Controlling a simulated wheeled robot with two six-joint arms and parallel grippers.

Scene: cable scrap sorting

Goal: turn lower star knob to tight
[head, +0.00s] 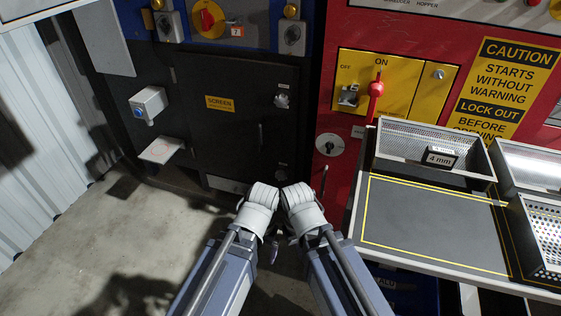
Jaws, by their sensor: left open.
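A dark cabinet door (235,130) with a yellow SCREEN label (220,103) stands at the back. A pale upper star knob (282,100) sits at its right edge. The lower star knob (283,173) is below it, small and dim in shadow, just above my arms; its setting cannot be read. My left gripper (273,251) is a small dark shape between my two forearms, mostly hidden by my wrist. It is open, below the lower knob in the picture and apart from it. My right gripper cannot be made out behind my right wrist.
A bench (430,222) with a 4 mm mesh tray (420,143) stands at the right. A red panel (345,130) with a red-handled switch (375,90) is behind it. A grey box with a blue button (148,104) juts out at the left. Floor at lower left is clear.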

